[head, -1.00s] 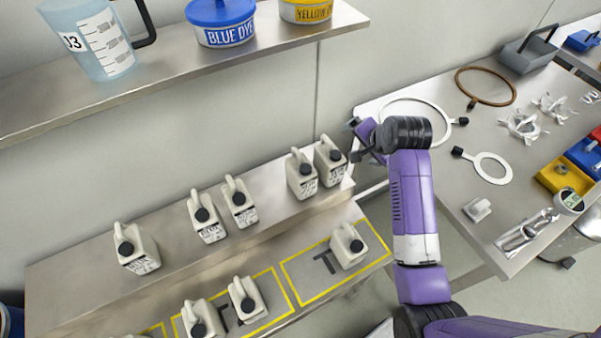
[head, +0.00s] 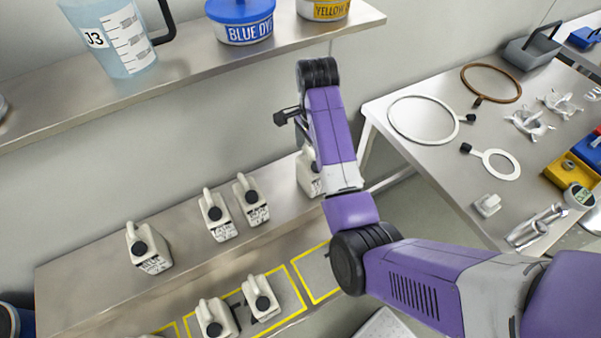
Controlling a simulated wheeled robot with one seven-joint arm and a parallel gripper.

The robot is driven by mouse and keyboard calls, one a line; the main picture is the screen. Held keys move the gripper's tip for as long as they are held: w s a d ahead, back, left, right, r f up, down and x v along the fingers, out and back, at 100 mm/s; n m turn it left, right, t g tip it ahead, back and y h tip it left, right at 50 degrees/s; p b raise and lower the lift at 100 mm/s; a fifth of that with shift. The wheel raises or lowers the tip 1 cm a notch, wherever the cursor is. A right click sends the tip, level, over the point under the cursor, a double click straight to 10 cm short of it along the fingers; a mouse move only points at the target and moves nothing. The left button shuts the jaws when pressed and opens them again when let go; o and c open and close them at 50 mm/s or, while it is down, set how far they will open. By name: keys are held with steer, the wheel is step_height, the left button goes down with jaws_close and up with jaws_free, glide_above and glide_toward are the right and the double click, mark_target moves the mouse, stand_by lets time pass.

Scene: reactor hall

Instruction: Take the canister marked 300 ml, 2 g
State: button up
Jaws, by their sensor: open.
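Several off-white canisters with black caps and printed labels stand on the two-level bench. On the back level are a canister at the left (head: 149,250), a pair in the middle, left one (head: 216,217) and right one (head: 251,200), and one partly behind my arm (head: 308,175). On the lower level are two more canisters, left (head: 213,318) and right (head: 260,299). The labels are too small to read, so I cannot tell which is marked 300 ml, 2 g. My gripper (head: 284,117) is open and empty, above the back level near the wall.
A shelf (head: 180,66) above holds a jug (head: 112,38), a blue dye tub (head: 240,22) and a yellow dye tub (head: 324,8). Yellow-outlined areas mark the lower level (head: 315,272). A side table (head: 437,165) at right holds rings and small parts.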

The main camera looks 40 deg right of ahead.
mark_target(311, 169)
step_height(311, 169, down, 2)
steer(key=shift+a+f, duration=0.15)
steer(key=shift+f, duration=0.1)
steer(key=shift+d+f+p, duration=0.2)
steer(key=shift+f+p, duration=0.6)
steer(key=shift+f, duration=1.75)
steer(key=c, duration=1.5)
steer(key=shift+c, duration=1.3)
steer(key=shift+r, duration=0.15)
